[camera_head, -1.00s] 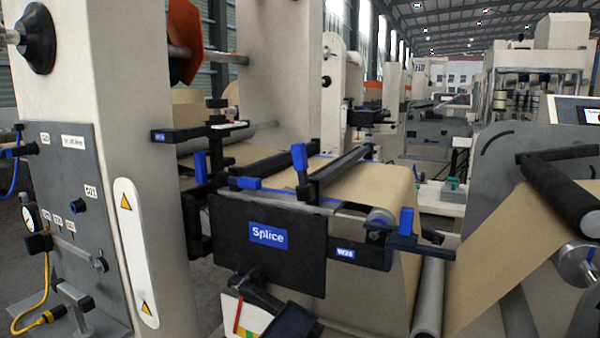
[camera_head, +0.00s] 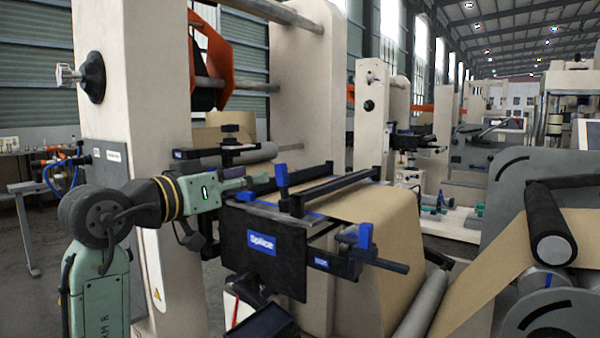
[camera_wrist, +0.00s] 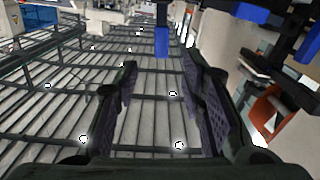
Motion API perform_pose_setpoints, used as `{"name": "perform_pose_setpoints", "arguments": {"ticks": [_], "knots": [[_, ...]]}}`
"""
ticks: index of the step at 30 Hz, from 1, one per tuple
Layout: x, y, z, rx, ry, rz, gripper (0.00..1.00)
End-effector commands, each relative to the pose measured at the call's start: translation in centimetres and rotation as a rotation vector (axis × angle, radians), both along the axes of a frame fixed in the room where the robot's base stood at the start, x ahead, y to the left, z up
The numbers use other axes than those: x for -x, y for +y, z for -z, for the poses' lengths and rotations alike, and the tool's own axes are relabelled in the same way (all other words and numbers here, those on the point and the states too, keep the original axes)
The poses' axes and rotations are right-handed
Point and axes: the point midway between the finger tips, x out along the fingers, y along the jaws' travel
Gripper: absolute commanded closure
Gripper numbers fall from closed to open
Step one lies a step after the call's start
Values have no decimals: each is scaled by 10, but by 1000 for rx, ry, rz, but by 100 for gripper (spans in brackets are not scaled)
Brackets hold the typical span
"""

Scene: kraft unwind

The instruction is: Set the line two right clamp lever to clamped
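The splice table carries a black plate marked "Splice" (camera_head: 262,244). A blue lever (camera_wrist: 162,42) shows just beyond the fingertips, apparently not held. I cannot tell which line this is.
Brown kraft web (camera_head: 375,207) runs over the table and down its right side. Black bars (camera_head: 335,188) cross the table top. A cream machine column (camera_head: 140,100) stands behind my arm. A dark roller (camera_head: 548,225) stands at the right. A similar station is farther back.

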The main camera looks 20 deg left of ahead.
Motion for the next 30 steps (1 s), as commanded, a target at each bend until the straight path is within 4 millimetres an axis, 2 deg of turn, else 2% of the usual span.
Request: {"name": "perform_pose_setpoints", "arguments": {"ticks": [5,12,18,23,30], "knots": [[-23,-10,-1,0,3,5,63],[-66,-25,-2,0,0,3,63],[-91,-33,-2,0,-1,1,63],[-98,-36,-1,-1,-3,1,63],[-99,-37,0,-1,-3,-1,63]]}}
